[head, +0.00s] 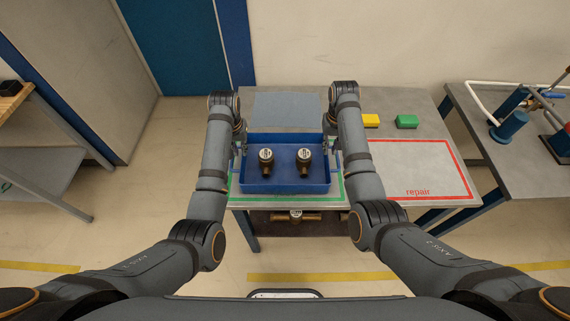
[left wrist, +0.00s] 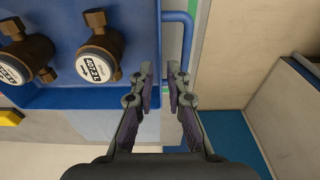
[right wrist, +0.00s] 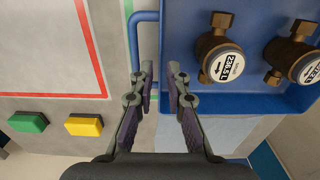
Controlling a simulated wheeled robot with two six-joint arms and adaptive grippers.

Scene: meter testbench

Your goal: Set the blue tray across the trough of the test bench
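The blue tray (head: 285,186) lies on the table inside a green outline, with two brass meters (head: 266,157) (head: 304,158) standing in it. It has a bar handle on each short side. My left gripper (left wrist: 160,72) is at the left handle (left wrist: 188,45). Its fingertips are apart with a narrow gap, and one finger overlaps the bar in the view. My right gripper (right wrist: 160,72) is likewise parted at the right handle (right wrist: 134,45), one finger overlapping the bar. I cannot tell whether the fingers touch the handles. No trough is clearly visible.
Right of the tray is a red outlined area marked repair (head: 425,170). A yellow block (head: 370,121) and a green block (head: 407,121) lie behind it. Another bench (head: 510,160) with blue fittings (head: 510,127) and piping stands at the right. A brass item (head: 296,216) sits below the tabletop.

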